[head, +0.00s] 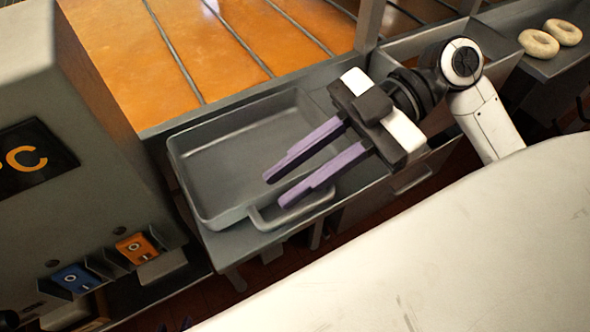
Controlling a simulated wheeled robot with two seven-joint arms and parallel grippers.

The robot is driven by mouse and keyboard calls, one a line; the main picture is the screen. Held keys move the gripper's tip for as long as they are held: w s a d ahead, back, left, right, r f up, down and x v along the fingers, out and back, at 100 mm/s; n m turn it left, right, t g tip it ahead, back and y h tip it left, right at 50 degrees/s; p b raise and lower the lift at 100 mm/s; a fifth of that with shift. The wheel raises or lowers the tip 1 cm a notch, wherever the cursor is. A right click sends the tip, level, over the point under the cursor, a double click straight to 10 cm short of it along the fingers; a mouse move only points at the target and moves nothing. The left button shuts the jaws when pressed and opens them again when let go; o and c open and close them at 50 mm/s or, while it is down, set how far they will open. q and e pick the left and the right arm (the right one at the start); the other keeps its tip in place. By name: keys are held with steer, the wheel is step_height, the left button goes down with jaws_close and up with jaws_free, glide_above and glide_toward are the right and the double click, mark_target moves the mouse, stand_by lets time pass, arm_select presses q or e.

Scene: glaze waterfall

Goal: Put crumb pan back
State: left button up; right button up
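The crumb pan (235,145) is a grey, shallow rectangular pan with a loop handle (292,212) at its near right side. It sits level on a grey metal ledge below the orange glazed surface, and looks empty. My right gripper (276,191) comes in from the right, with two parallel purple fingers spread apart. The fingers hang over the pan's right side, with the tips near the handle. Nothing is between them, and I cannot tell whether they touch the pan. My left gripper is not in view.
A grey machine (80,170) with blue and orange switches stands at the left. Wire bars cross the orange surface (215,50) behind the pan. Two pale rings (540,43) lie on a shelf at the top right. A broad pale surface (450,260) fills the lower right.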

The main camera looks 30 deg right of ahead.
steer(key=b+v, duration=0.1)
steer(key=v, duration=1)
steer(key=shift+d+r, duration=0.35)
steer(key=shift+d, duration=0.15)
